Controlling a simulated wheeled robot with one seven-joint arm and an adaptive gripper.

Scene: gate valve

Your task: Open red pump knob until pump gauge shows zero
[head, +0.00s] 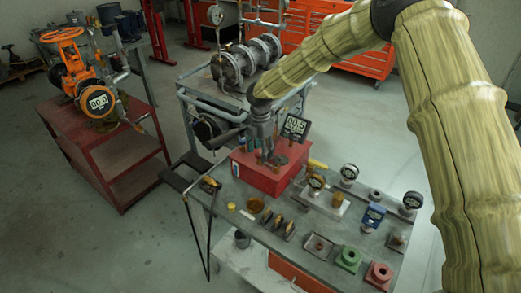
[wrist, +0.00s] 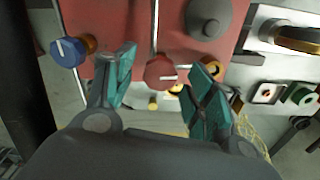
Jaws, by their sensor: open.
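The red pump knob (wrist: 160,72) has a white pointer line and sits on the red pump box (wrist: 113,20). In the wrist view my gripper (wrist: 163,68) is open, with one teal-padded finger on each side of the red knob. I cannot tell whether the fingers touch it. In the head view the red pump box (head: 262,178) stands on the bench with my gripper (head: 262,148) above it, and the arm hides the knob. A dark digital gauge (head: 295,127) stands at the box; its digits look like "00.5" but are small.
A blue knob (wrist: 70,50) is left of my gripper, and a dark round knob (wrist: 208,20) lies beyond it. The bench (head: 318,250) holds several gauges and fittings. An orange valve (head: 85,70) stands on a red cart at left. Grey floor is free between cart and bench.

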